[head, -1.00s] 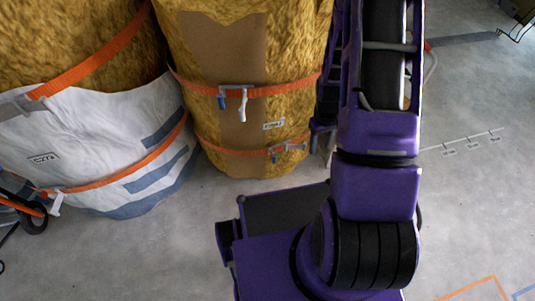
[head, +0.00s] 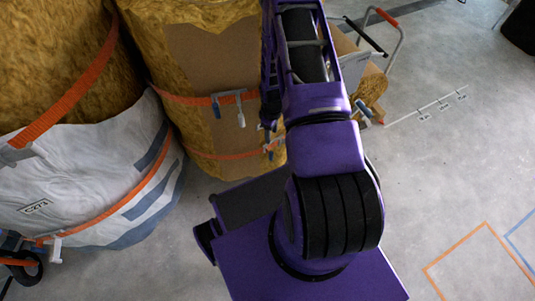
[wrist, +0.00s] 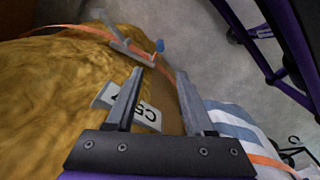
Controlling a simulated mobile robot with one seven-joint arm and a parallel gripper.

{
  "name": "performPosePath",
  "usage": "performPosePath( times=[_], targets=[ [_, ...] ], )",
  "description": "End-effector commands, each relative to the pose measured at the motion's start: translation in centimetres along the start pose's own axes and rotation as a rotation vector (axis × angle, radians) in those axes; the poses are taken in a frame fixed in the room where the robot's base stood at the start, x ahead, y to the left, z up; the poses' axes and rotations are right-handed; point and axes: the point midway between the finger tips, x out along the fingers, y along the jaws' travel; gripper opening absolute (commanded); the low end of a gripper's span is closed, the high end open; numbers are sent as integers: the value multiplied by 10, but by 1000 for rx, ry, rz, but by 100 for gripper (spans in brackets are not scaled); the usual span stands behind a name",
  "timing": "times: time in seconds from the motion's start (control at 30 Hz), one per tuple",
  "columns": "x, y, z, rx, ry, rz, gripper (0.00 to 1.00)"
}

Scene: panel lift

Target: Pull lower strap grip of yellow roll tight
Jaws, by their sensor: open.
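The yellow roll (head: 180,65) stands upright with a brown panel on its side and two orange straps. The upper strap (head: 185,100) carries a clamp with one blue and one white grip. The lower strap (head: 215,156) has a small grey clamp (head: 272,146), partly hidden by my arm. In the wrist view, my gripper (wrist: 160,78) is open and empty in front of the yellow surface. A grey clamp (wrist: 128,48) with a blue grip (wrist: 159,46) lies on an orange strap beyond the fingertips, apart from them. A white label (wrist: 148,114) shows between the fingers.
A second roll in white wrap (head: 95,185) with orange straps stands close at left. A cart (head: 375,35) and cardboard pieces are behind my arm at right. Orange (head: 455,255) and blue lines mark the floor. The grey floor at right is mostly clear.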

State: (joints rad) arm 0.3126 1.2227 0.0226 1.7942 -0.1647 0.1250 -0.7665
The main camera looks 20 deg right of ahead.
Motion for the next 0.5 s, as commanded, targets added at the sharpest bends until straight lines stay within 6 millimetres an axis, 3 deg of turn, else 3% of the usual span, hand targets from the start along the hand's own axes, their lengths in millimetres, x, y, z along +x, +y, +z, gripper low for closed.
performPosePath(
  times=[0.5],
  targets=[
    [109, -2, 1, 1, -3, -2, 53]
  ],
)
